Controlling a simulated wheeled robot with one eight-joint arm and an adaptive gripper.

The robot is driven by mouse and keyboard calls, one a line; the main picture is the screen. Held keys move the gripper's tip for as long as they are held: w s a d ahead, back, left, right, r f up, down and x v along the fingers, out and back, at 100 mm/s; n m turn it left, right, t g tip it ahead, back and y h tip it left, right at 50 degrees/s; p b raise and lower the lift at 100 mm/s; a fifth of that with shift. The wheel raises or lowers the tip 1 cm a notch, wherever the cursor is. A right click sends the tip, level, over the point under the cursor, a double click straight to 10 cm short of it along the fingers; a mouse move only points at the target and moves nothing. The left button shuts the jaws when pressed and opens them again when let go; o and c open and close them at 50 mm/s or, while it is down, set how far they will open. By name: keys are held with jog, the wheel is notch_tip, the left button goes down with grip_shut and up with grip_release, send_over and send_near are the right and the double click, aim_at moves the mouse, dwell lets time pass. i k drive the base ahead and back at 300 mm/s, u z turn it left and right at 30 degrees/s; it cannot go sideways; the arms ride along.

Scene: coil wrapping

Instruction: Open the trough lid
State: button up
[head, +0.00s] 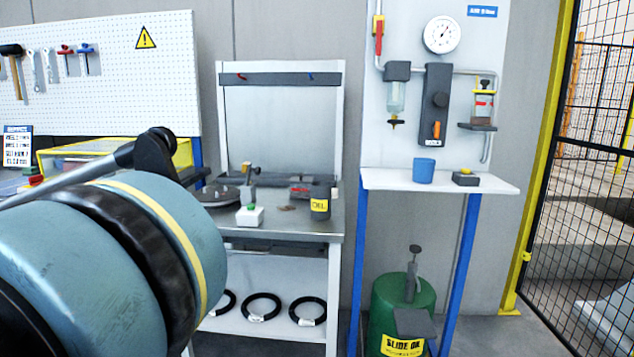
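I cannot make out a trough lid for certain in the head view. A yellow-edged box (183,152) with a pale top stands at the left behind a large blue-green rounded body. Whether this box is the trough, and whether its top is a lid, I cannot tell. The large body hides much of its front. My gripper is not in view.
The blue-green body (165,235), with a black band and a grey rod, fills the near left. A workbench (285,228) carries an oil can (320,203). A wall shelf (385,180) holds a blue cup (424,170). A green drum (385,300) stands beneath; mesh fencing is right.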

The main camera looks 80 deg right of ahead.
aim_at(300, 180)
jog(key=z, duration=2.9)
